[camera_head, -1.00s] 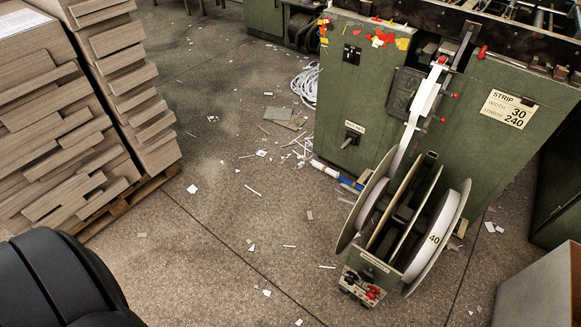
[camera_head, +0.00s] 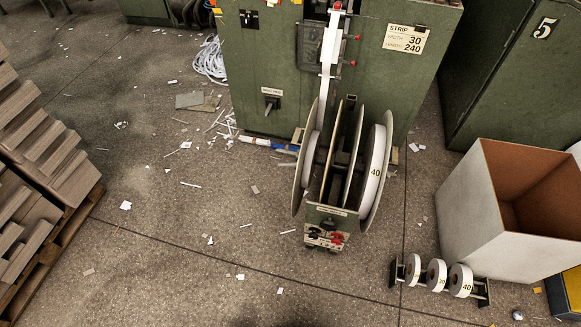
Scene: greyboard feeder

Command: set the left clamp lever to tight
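A reel stand (camera_head: 330,212) with two large upright reels stands on the floor in front of the green machine (camera_head: 260,60). The right reel (camera_head: 376,170) carries a white roll marked 40. A white strip (camera_head: 329,45) runs up from the left reel (camera_head: 306,160) to the machine. Small black controls (camera_head: 314,234) and red controls (camera_head: 337,238) sit on the stand's low front panel. They are too small to read, so I cannot tell which is the left clamp lever or how it is set. Neither of my grippers is in view.
A white-sided open bin (camera_head: 465,205) stands at the right, with a rack of several small rolls (camera_head: 437,275) before it. Stacked boards on a pallet (camera_head: 55,235) are at the left. Floor before the stand is open, with paper scraps.

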